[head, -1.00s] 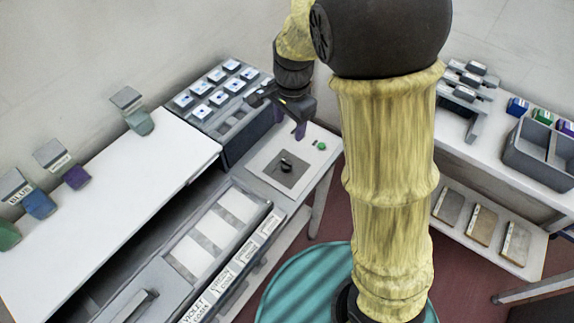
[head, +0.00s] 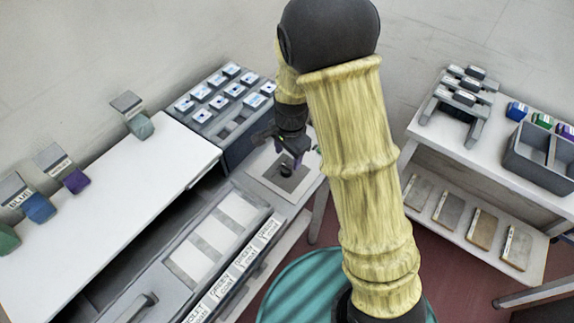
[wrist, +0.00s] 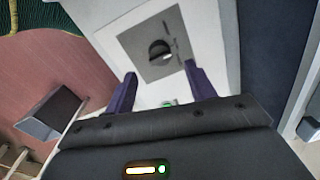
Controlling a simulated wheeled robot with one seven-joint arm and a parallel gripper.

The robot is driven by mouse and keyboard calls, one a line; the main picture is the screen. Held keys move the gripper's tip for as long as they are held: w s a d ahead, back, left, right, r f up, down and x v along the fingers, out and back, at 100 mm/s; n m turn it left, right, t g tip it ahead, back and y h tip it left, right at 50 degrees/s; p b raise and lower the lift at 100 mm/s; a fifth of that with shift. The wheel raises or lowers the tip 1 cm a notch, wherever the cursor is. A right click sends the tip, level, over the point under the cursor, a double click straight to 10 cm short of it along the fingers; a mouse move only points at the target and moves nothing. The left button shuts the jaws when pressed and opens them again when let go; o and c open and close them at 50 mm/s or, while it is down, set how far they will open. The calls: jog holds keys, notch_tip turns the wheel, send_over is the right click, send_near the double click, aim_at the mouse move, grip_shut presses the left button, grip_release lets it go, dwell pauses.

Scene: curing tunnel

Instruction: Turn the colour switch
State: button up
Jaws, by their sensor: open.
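The colour switch is a dark round knob (wrist: 160,52) on a grey square plate (wrist: 136,38), set in a white panel. In the head view the knob (head: 286,170) shows on its plate (head: 291,186), just below my gripper (head: 289,158). My gripper (wrist: 158,88) also shows in the wrist view, with its two purple fingers apart and nothing between them. The knob lies beyond the fingertips there, roughly in line with the gap. I cannot tell the exact height of the fingers above it. A green button (wrist: 168,103) shows between the fingers on the white panel.
A dark tray of labelled blocks (head: 226,98) stands behind the panel at left. A white table (head: 110,200) with coloured holders lies further left. A labelled rack (head: 215,240) lies in front. A white shelf unit (head: 480,180) with a grey bin (head: 540,160) stands at right.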

aim_at(287, 166)
notch_tip(287, 166, down, 6)
jog(key=shift+w+a+f, duration=0.1)
jog(key=c, duration=0.9)
jog(key=shift+c, duration=0.2)
jog(key=shift+n, duration=0.4)
jog(key=n, duration=0.9)
jog(key=shift+w, duration=0.1)
